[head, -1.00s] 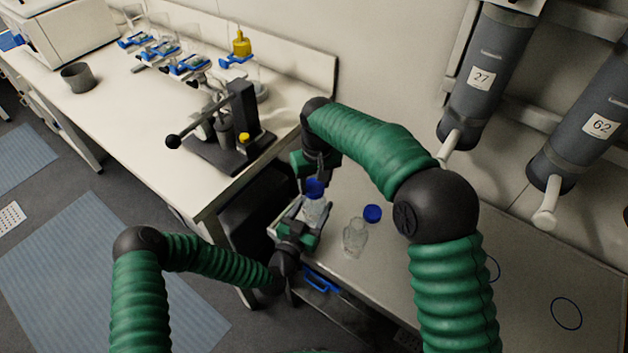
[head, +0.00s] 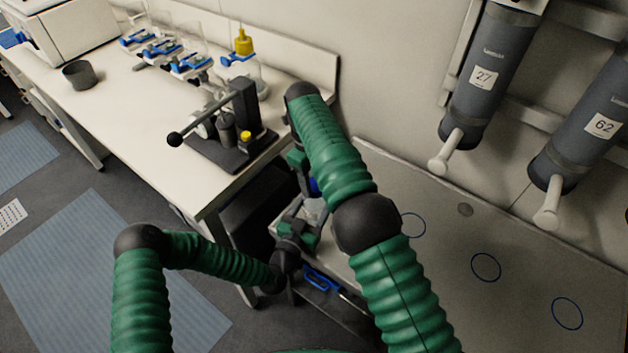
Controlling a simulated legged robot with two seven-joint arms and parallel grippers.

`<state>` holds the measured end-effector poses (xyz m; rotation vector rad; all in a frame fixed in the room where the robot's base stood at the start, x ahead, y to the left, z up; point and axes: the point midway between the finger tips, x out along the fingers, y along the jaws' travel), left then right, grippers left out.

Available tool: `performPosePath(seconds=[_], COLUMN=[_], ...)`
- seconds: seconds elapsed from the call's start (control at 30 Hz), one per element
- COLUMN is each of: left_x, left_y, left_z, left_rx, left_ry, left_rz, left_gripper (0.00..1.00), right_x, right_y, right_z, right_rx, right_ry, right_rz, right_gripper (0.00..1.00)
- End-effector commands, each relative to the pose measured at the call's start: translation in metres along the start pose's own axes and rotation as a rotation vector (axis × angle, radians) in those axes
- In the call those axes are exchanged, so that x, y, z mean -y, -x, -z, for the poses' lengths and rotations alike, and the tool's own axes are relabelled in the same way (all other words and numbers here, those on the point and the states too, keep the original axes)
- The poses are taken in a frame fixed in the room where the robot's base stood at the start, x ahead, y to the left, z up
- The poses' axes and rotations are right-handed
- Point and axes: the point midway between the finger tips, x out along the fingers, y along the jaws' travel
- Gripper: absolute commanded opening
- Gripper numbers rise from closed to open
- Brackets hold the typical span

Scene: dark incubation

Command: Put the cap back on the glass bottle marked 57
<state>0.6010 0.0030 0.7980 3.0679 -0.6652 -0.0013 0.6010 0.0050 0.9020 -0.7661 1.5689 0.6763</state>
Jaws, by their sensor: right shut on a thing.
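A clear glass bottle (head: 315,210) stands at the left end of the grey table, between the fingers of my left gripper (head: 299,226). Whether those fingers press on it is not clear, and no number on it can be read. A blue cap (head: 314,186) shows just above the bottle. My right gripper (head: 304,176) is shut on the cap from above, mostly hidden behind my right arm. Whether the cap touches the bottle's neck cannot be seen.
The grey table (head: 440,260) has blue rings and is clear at the right. A white bench (head: 130,130) at the left carries a lever press (head: 235,130) near its corner. Grey cylinders marked 27 (head: 485,75) and 62 (head: 590,130) hang on the wall.

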Motion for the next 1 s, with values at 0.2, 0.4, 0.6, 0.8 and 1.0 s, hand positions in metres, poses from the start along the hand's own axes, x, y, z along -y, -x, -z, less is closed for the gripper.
performPosePath(seconds=[0.2,0.4,0.6,0.8,1.0], left_x=[-0.0051,-0.0061,-0.007,-0.0045,-0.0028], left_y=[0.0008,0.0012,0.0015,0.001,0.0006], left_z=[0.0,0.0,-0.0001,-0.0001,0.0], left_rx=[0.0,0.001,0.001,0.0,0.0], left_ry=[-0.002,-0.002,-0.001,-0.001,0.0], left_rz=[-0.012,-0.015,-0.017,-0.011,-0.007], left_gripper=[0.0,0.0,0.0,0.0,0.0], right_x=[0.0011,0.0014,0.002,0.0018,0.002], right_y=[0.0016,0.0019,0.0022,0.0013,0.0011], right_z=[-0.0025,-0.003,-0.0035,-0.0023,-0.0015], right_rx=[0.01,0.012,0.015,0.01,0.007], right_ry=[-0.444,-0.516,-0.514,-0.513,-0.513], right_rz=[-0.054,-0.062,-0.06,-0.06,-0.061], right_gripper=[0.1,0.1,0.53,0.69,0.69])
